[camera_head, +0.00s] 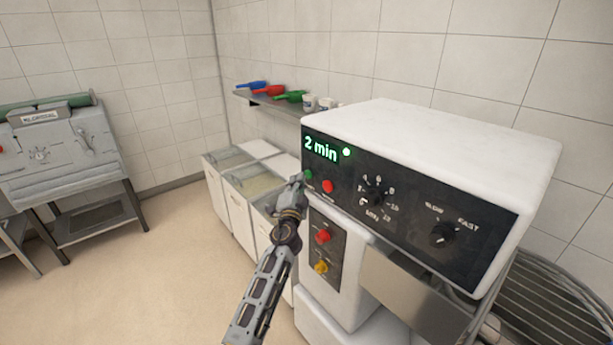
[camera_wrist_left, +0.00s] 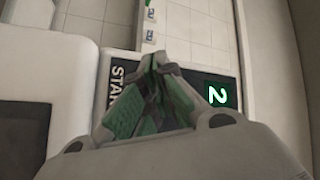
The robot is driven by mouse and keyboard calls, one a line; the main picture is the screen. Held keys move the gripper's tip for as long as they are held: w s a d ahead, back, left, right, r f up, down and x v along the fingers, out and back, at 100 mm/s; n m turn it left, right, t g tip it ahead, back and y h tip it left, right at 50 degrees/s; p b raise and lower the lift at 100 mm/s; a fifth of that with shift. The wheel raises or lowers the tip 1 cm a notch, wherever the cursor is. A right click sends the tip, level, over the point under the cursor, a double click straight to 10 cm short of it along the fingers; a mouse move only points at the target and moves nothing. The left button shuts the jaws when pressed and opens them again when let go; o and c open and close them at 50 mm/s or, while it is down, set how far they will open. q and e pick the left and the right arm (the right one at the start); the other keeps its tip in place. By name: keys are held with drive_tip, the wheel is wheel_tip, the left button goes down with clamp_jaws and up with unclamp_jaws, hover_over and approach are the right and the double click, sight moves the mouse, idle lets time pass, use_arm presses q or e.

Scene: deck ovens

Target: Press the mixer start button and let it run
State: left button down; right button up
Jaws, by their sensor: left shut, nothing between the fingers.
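The white mixer (camera_head: 440,140) stands on the right with a black control panel. Its display (camera_head: 321,149) reads "2 min" in green, with a small lit light beside it. The green start button (camera_head: 309,174) is at the panel's left edge, with a red button (camera_head: 328,186) to its right. My left gripper (camera_head: 298,183) is shut and empty, its tips right at the green button; I cannot tell whether they touch it. In the left wrist view the shut fingertips (camera_wrist_left: 158,62) cover the button between the START label (camera_wrist_left: 117,88) and the lit display (camera_wrist_left: 218,96). My right gripper is not in view.
Below the panel are a red knob (camera_head: 322,237) and a yellow knob (camera_head: 321,267). Two dials (camera_head: 443,235) sit further right. A wire guard (camera_head: 570,300) is at lower right. White bins (camera_head: 236,205) stand behind my arm. The floor (camera_head: 150,270) at left is clear.

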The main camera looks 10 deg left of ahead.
use_arm(q)
drive_tip(key=s+a, duration=0.1)
drive_tip(key=s, duration=0.1)
drive_tip(key=s+a+p, duration=0.1)
drive_tip(key=s+a, duration=0.1)
drive_tip(key=shift+s+a, duration=0.3)
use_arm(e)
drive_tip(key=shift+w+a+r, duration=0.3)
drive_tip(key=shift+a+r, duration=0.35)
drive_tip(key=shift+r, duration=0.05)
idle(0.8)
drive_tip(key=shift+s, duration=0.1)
